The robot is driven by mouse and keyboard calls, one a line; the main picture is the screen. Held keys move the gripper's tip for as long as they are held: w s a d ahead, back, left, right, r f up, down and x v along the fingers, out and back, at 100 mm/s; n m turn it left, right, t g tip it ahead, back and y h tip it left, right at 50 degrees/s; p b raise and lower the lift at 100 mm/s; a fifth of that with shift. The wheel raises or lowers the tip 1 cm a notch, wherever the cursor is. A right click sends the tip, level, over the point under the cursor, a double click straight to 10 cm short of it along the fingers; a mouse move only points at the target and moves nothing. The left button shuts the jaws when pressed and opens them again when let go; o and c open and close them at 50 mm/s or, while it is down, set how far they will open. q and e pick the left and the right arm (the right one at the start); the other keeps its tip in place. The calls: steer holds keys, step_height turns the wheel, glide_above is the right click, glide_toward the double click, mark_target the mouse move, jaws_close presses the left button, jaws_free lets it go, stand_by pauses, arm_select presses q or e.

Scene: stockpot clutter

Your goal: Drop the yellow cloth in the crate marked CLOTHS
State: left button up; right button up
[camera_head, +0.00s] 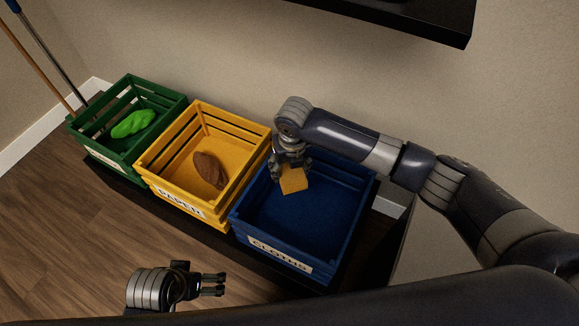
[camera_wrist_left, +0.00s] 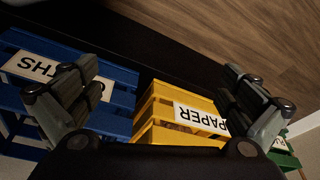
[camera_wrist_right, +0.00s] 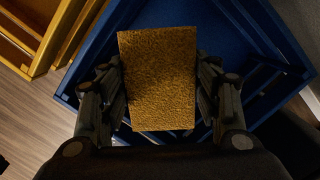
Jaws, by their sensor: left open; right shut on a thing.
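The yellow cloth (camera_head: 293,180) is a small flat rectangle held in my right gripper (camera_head: 290,163), over the left part of the blue crate marked CLOTHS (camera_head: 281,255). In the right wrist view the cloth (camera_wrist_right: 158,80) sits between the two fingers, with the blue crate (camera_wrist_right: 262,40) beneath it. The floor of the blue crate looks empty in the head view. My left gripper (camera_head: 212,284) is open and empty, in front of the crates. In the left wrist view the CLOTHS label (camera_wrist_left: 50,76) and the PAPER label (camera_wrist_left: 200,118) show upside down.
A yellow crate marked PAPER (camera_head: 181,205) holds a brown crumpled thing (camera_head: 208,169). A green crate (camera_head: 106,162) holds a bright green thing (camera_head: 133,124). Two poles (camera_head: 46,60) lean at the far left. A dark shelf (camera_head: 400,16) overhangs at the top.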

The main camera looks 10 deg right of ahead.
step_height(320, 180, down, 2)
steer(key=shift+f+b, duration=0.1)
steer(key=shift+b, duration=1)
arm_select(q)
steer(key=w+v, duration=0.1)
steer(key=v, duration=0.4)
arm_select(e)
steer(key=shift+f, duration=0.2)
steer(key=shift+f+b, duration=0.65)
steer(key=shift+b, duration=0.4)
arm_select(q)
steer(key=shift+w+d+r+t+h, duration=0.15)
steer(key=shift+w+d+r+t, duration=0.1)
steer(key=shift+w+t, duration=0.45)
steer(key=shift+w+d+r+t+h, duration=0.1)
steer(key=shift+w+d+t, duration=0.3)
steer(key=shift+w, duration=0.55)
steer(key=shift+w+d+r+t+h, duration=0.2)
steer(key=shift+w+t, duration=0.4)
steer(key=shift+w, duration=0.25)
arm_select(e)
steer(key=shift+f, duration=0.1)
arm_select(q)
steer(key=shift+a, duration=0.1)
arm_select(e)
steer(key=o, duration=1.1)
steer(key=o, duration=0.5)
